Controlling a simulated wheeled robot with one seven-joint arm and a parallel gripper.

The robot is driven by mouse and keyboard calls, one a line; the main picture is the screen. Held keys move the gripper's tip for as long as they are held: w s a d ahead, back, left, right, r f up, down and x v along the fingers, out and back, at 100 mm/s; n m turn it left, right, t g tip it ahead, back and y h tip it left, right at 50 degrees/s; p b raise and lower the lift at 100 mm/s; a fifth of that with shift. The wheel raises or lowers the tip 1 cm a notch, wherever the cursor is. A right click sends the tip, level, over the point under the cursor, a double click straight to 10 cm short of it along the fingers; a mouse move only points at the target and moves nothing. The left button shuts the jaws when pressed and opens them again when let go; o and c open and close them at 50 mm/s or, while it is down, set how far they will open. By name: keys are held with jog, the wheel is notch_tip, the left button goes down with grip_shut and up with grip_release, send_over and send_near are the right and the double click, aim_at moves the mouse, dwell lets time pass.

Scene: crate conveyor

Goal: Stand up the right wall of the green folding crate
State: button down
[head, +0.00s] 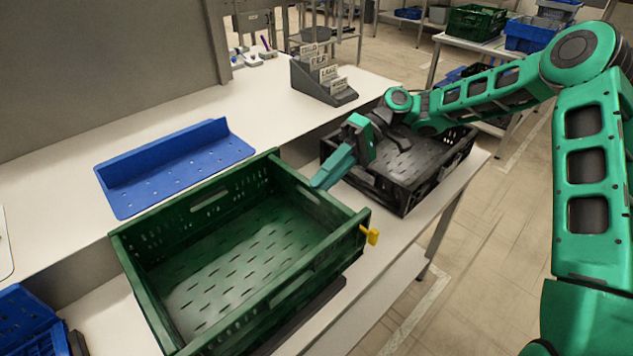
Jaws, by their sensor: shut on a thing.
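The green folding crate (190,196) sits on the table in the head view, its bottom and all its walls in sight. Its right wall (312,201) stands upright or nearly so, between the back and front walls. My gripper (318,183) is at the middle of the right wall's top rim, reaching in from the right. It is shut on that wall. The fingertips are partly hidden by the gripper itself. A yellow piece (371,235) sticks out at the crate's front right corner.
A black crate (408,205) stands right of the green one, beneath my arm. A blue perforated tray (175,165) lies behind the green crate. A grey holder with labelled cards (322,82) stands farther back. A blue crate (28,320) is at the lower left.

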jog(key=shift+w+d+f, duration=0.6)
jog(key=shift+w+d, duration=0.1)
jog(key=shift+d, duration=0.2)
dwell(1.6)
jog(key=c, duration=1.7)
grip_release()
jog(key=shift+c, duration=0.2)
jog(key=shift+o, duration=0.5)
jog(key=shift+w+f, duration=0.1)
jog(key=shift+f, duration=0.05)
jog(key=shift+a+r, duration=0.1)
jog(key=shift+r, duration=0.1)
